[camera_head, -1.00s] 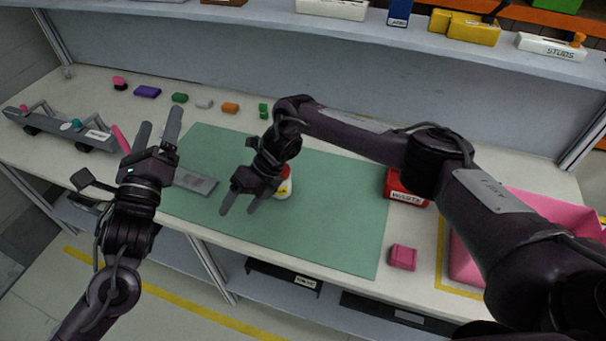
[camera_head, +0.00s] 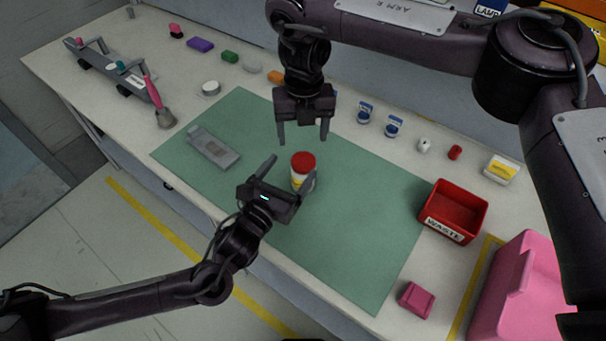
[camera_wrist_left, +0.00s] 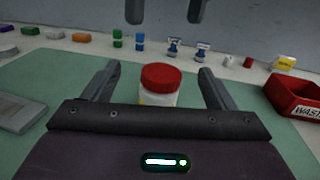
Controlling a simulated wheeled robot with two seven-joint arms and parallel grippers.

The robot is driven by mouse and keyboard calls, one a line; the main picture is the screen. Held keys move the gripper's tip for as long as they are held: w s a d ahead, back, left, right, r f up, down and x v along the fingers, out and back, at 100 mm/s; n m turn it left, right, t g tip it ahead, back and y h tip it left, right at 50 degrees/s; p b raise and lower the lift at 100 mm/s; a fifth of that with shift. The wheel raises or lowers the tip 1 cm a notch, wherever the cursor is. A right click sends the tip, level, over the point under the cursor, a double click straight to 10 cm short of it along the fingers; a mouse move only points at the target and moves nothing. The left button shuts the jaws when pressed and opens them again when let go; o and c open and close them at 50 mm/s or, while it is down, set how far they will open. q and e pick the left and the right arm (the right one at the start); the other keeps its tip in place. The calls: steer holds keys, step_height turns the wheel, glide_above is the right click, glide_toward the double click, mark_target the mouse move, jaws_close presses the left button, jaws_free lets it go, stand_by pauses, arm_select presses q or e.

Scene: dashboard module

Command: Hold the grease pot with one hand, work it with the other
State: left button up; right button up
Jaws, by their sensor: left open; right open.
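The grease pot (camera_head: 301,173) is a white pot with a red lid and a yellow mark, standing upright on the green mat (camera_head: 345,245). My left gripper (camera_head: 289,170) is open, low over the mat, with its fingers on either side of the pot. In the left wrist view the pot (camera_wrist_left: 159,85) stands between the two open fingers (camera_wrist_left: 156,85), with gaps showing on both sides. My right gripper (camera_head: 303,134) is open and empty, fingers pointing down, above and behind the pot. Its fingertips also show at the top of the left wrist view.
A grey plate-like part (camera_head: 213,148) lies on the mat's left. A red WASTE bin (camera_head: 453,211), a pink block (camera_head: 416,299) and a pink container (camera_head: 515,290) stand at right. A brush (camera_head: 160,107) lies by a grey rack (camera_head: 105,68). Several small coloured parts line the back.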

mark_target(297, 183)
steer(key=shift+a, duration=0.1)
arm_select(q)
steer(key=f, duration=0.7)
steer(key=shift+w+d+f, duration=0.2)
steer(key=shift+d+f, duration=0.1)
steer(key=shift+d, duration=0.05)
steer(key=x, duration=0.7)
steer(key=shift+r, duration=0.1)
arm_select(e)
steer(key=shift+w+d, duration=0.1)
steer(key=shift+d, duration=0.1)
arm_select(q)
steer(key=shift+c, duration=0.2)
